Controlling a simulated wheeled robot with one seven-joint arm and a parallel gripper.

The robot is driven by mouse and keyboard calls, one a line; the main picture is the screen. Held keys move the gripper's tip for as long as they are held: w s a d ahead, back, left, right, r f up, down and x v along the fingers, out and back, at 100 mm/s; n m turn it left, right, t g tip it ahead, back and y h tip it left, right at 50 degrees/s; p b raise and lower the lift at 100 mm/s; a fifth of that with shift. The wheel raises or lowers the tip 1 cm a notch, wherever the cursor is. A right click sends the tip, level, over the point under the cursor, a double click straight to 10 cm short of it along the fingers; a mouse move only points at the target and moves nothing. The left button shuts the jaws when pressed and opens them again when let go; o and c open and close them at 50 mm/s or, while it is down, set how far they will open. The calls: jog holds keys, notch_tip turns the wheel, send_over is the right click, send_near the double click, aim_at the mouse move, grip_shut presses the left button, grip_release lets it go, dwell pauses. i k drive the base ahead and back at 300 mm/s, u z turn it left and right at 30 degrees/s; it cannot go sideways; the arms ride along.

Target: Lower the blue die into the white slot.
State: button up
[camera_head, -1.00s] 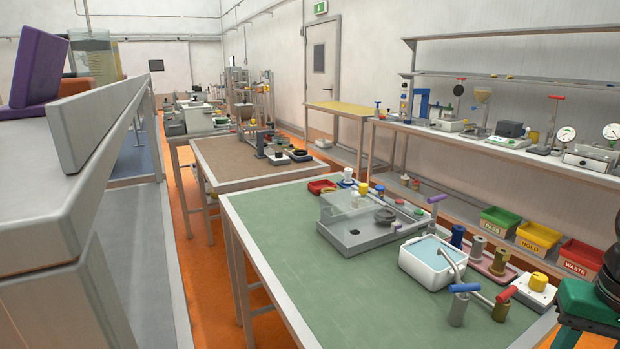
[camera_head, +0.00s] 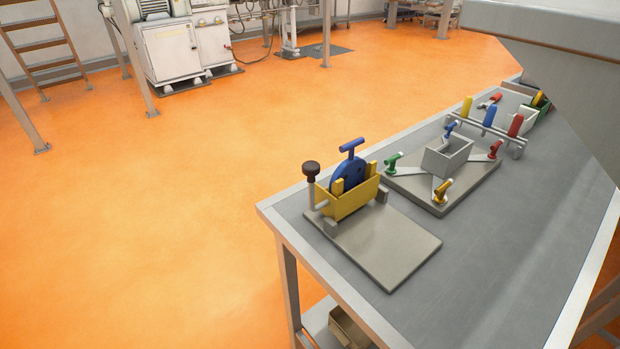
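A blue round piece with a T-handle (camera_head: 347,172), which looks like the blue die, stands upright in a yellow holder (camera_head: 344,205) at the near left end of the grey bench. A pale grey-white open square box (camera_head: 446,157), possibly the white slot, sits in the middle of a flat fixture plate to the right. Coloured clamps surround this box: green (camera_head: 393,161), yellow (camera_head: 442,190), red (camera_head: 495,149) and blue (camera_head: 450,130). The die and the box are apart. My gripper is not in view.
A dark-knobbed lever (camera_head: 311,186) stands beside the yellow holder, with a bare plate (camera_head: 385,250) in front. A rack of coloured handles (camera_head: 488,117) stands behind. The grey benchtop (camera_head: 480,245) is clear at front right. Orange floor (camera_head: 180,200) is open at left.

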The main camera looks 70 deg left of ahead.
aim_at(351, 169)
jog(key=u, duration=0.6)
jog(key=k, duration=0.8)
jog(key=u, duration=0.8)
jog(key=k, duration=0.3)
jog(key=u, duration=0.7)
jog(key=i, duration=0.95)
jog(key=z, duration=0.45)
